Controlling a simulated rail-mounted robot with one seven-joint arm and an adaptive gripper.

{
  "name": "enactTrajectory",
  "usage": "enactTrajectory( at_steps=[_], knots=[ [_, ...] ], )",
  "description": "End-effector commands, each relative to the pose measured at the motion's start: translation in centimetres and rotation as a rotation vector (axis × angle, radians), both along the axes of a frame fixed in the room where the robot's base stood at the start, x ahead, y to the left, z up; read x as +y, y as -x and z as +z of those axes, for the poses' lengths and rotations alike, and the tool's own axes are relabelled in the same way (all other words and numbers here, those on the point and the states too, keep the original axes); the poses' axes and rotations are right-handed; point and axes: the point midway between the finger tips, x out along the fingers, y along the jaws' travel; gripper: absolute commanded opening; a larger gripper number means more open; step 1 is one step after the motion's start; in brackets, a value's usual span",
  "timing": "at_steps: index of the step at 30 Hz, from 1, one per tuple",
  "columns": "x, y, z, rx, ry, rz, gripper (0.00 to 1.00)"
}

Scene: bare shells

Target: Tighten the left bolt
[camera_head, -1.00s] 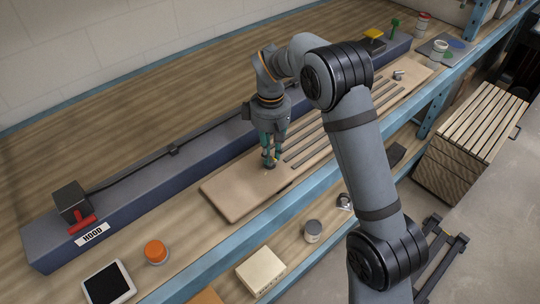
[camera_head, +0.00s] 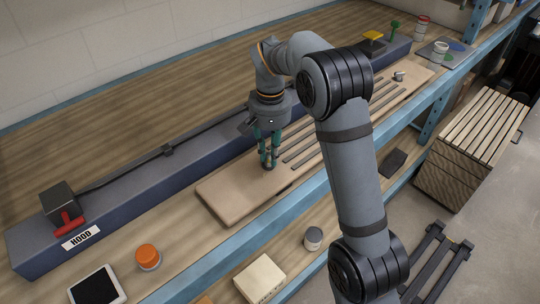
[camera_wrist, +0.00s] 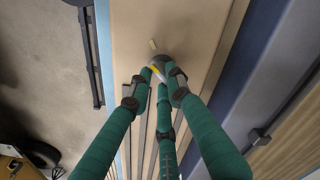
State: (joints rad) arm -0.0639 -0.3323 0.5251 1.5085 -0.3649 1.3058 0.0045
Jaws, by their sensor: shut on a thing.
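My gripper (camera_head: 269,165) points down at the near left part of a long tan board (camera_head: 232,196) with dark slots. Its green fingers are closed together at the board's surface. In the wrist view, the fingertips (camera_wrist: 163,76) are shut around a small grey piece with a yellow mark, the left bolt (camera_wrist: 158,69). The fingers hide most of it, and in the head view it is hidden behind them. I cannot tell how far in it sits. A second grey metal piece (camera_head: 398,76), perhaps the right bolt, stands at the board's far end.
A long dark blue beam labelled HOOD (camera_head: 130,205) runs behind the board, with a box and red handle (camera_head: 66,222) on it. An orange-lidded jar (camera_head: 148,257), a tablet (camera_head: 98,286) and a cream box (camera_head: 260,279) are nearer. A slatted crate (camera_head: 470,150) stands right.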

Motion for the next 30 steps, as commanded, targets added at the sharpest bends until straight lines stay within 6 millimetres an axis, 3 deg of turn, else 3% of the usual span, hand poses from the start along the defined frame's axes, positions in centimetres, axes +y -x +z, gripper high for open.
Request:
enactTrajectory(
  at_steps=[15, 30],
  knots=[
    [-0.04, 0.2, -0.12, 0.002, 0.001, -0.32, 0.0],
    [0.0, 0.23, -0.01, 0.001, 0.0, -0.372, 0.0]
  ],
)
